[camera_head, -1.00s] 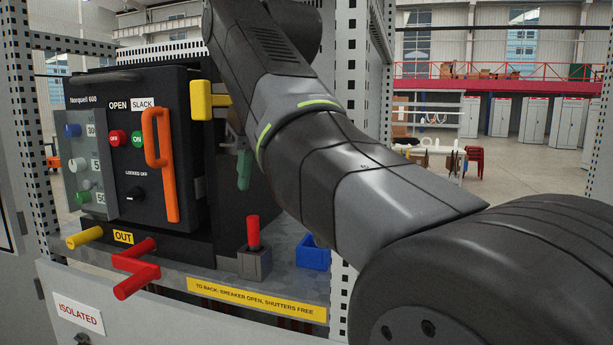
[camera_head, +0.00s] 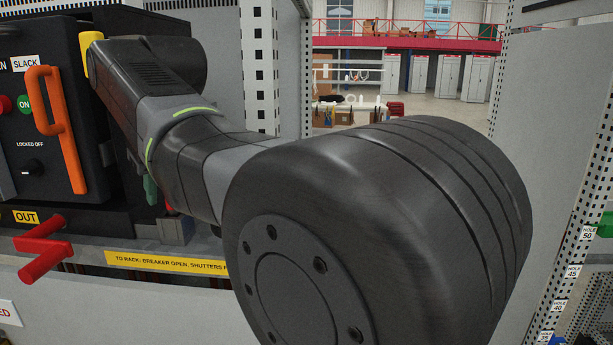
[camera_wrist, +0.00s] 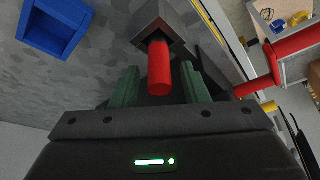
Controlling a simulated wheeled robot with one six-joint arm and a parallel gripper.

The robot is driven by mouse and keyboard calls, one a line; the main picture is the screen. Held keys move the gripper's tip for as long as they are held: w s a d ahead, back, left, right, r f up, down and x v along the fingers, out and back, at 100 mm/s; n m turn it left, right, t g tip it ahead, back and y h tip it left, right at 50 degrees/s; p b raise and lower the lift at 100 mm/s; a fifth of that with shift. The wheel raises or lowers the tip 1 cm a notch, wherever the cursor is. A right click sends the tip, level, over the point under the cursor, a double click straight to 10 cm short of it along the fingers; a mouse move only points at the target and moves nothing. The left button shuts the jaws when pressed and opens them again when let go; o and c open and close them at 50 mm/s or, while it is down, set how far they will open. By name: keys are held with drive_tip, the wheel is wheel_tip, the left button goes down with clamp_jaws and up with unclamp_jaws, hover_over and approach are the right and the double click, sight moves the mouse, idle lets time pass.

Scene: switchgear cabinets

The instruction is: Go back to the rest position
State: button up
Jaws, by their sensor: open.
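My gripper (camera_wrist: 160,80) shows in the wrist view with two green fingers apart. The red upright grip (camera_wrist: 159,72) on its dark grey block (camera_wrist: 160,22) lies in line with the space between the fingers; I see no finger closed on it. Whether the grip stands between the fingers or beyond them I cannot tell. In the head view, one green finger (camera_head: 150,190) shows beside my arm, above the grey block (camera_head: 178,228).
The breaker's orange handle (camera_head: 58,130), yellow handle (camera_head: 91,52) and red crank (camera_head: 45,250) are left of my arm. A blue bin (camera_wrist: 57,24) lies on the grey shelf. A perforated cabinet post (camera_head: 260,70) stands close behind my arm; another frame (camera_head: 575,240) is at right.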

drive_tip(key=shift+r, duration=1)
